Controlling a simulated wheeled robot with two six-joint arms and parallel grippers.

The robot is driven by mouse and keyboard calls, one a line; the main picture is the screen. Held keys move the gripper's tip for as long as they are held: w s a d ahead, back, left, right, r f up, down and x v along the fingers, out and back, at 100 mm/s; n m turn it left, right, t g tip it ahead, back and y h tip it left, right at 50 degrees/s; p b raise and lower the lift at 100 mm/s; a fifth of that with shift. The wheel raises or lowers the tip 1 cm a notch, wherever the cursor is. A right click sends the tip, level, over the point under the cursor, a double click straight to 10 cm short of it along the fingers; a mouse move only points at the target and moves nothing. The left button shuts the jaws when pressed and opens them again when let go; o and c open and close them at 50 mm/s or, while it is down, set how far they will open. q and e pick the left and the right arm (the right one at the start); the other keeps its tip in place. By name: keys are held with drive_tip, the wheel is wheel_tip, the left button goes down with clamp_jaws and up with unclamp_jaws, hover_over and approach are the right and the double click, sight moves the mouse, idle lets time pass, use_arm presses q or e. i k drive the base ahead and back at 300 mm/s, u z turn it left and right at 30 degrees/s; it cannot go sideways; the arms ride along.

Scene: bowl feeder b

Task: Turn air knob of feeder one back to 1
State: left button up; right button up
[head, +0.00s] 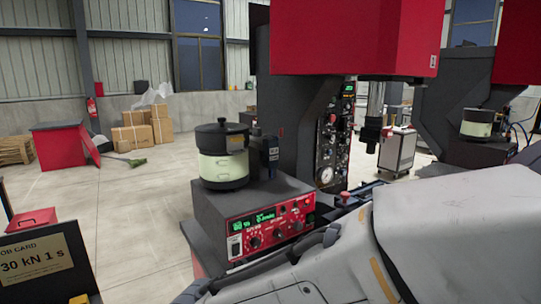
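A bowl feeder with a pale green bowl and black lid (222,155) stands on a dark box in the head view. The box carries a red control panel (271,226) with green digits and several dark knobs. A black knob (254,243) sits at the panel's lower left, and another (279,233) is beside it. I cannot read the labels or knob settings. My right arm comes in from the right and passes close in front of the panel's lower edge. I cannot make out fingertips of either gripper; my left arm is not visible.
A red and dark press (345,35) stands behind the feeder, with a gauge panel (331,145). Another feeder (478,124) is at the far right. A job card sign (38,262) stands at lower left. The floor left of the feeder is open.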

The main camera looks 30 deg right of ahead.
sight(298, 225)
drive_tip(key=z, duration=1)
